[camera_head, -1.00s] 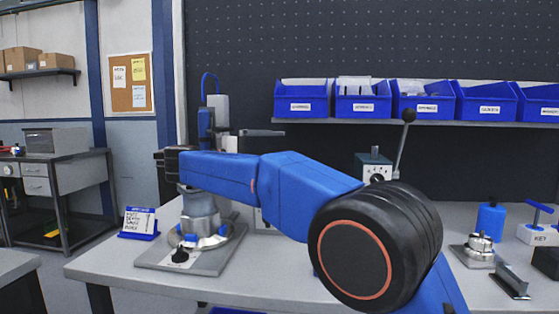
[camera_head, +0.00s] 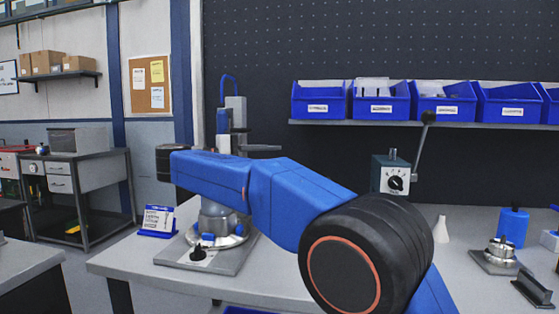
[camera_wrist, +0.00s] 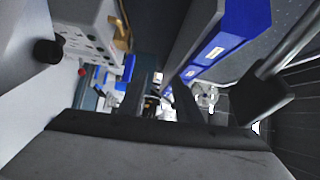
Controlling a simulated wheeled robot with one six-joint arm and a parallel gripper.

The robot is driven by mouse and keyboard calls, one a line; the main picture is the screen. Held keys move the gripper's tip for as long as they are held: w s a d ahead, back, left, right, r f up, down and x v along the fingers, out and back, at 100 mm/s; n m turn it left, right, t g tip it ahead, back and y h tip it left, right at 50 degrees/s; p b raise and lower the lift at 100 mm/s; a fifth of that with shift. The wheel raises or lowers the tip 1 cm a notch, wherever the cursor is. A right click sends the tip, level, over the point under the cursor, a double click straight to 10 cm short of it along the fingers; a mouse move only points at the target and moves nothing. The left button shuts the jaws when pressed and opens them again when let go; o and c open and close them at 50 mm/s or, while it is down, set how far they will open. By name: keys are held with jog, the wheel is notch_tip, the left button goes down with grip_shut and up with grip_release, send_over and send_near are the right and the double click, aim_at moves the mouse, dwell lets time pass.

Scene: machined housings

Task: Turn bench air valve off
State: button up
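I cannot tell for sure which part is the bench air valve. A grey box with a round black dial (camera_head: 396,180) stands on the bench behind my arm, with a black-knobbed lever (camera_head: 421,143) rising beside it. A fixture with a metal column (camera_head: 217,220) stands on a grey base at the left, with a small black knob (camera_head: 198,253) at its front. My gripper (camera_head: 170,162) is above and left of this fixture, apart from the dial box. In the wrist view its two dark fingers (camera_wrist: 164,92) are apart, with nothing visibly held between them.
Blue bins (camera_head: 381,103) line a shelf above the bench (camera_head: 130,267). A small sign (camera_head: 158,220) stands at the bench's left end. A blue bottle (camera_head: 513,228) and metal parts (camera_head: 498,257) sit at the right. Open floor lies left of the bench.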

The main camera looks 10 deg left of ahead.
jog(key=v, duration=0.6)
jog(key=shift+w+a+f, duration=0.15)
jog(key=shift+a+f, duration=0.1)
jog(key=shift+a, duration=0.2)
dwell(0.4)
dwell(0.4)
